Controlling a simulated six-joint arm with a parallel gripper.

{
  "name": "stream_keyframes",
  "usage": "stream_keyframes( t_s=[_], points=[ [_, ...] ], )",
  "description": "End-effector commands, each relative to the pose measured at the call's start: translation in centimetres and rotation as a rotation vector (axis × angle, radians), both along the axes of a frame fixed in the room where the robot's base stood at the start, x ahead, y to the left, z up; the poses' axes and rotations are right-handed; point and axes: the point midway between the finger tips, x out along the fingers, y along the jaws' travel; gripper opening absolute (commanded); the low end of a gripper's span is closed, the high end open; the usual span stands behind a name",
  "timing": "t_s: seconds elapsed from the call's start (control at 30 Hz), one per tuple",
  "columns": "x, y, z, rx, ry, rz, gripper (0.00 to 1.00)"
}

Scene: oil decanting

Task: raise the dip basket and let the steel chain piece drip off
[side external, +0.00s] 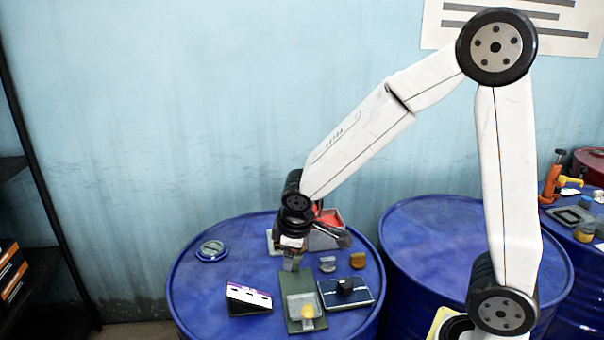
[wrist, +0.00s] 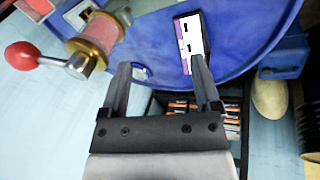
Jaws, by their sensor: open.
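My gripper (side external: 291,262) points down over the left blue drum, near the back end of a green mat. In the wrist view its two fingers (wrist: 160,66) stand wide apart with nothing between them. A red-lined grey container (side external: 328,222) stands just behind my gripper, partly hidden by it. In the wrist view a crank with a red ball knob (wrist: 22,56) and a brass fitting (wrist: 96,42) is at the upper left, beside the fingers and apart from them. I cannot make out a dip basket or a steel chain piece for certain in either view.
A second blue drum (side external: 432,232) stands to the right.

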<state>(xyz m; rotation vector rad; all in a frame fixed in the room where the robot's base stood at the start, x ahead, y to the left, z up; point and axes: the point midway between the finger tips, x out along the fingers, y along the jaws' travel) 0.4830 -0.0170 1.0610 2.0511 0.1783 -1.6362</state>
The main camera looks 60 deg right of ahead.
Motion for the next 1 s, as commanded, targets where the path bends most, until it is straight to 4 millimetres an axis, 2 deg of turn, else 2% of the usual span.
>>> stream_keyframes(
  t_s=[0.03,0.23,0.4,0.8,1.0],
  points=[
    [1.4,-0.2,0.4,-0.046,-0.002,0.047,0.81],
    [6.5,-1.8,1.9,-0.268,0.012,0.212,0.81],
    [9.9,-5.0,2.0,-0.479,0.098,0.277,0.81],
    [14.3,-13.0,1.3,-0.907,0.369,0.282,0.81],
    [15.2,-17.6,0.8,-1.119,0.579,0.268,0.81]
  ],
)
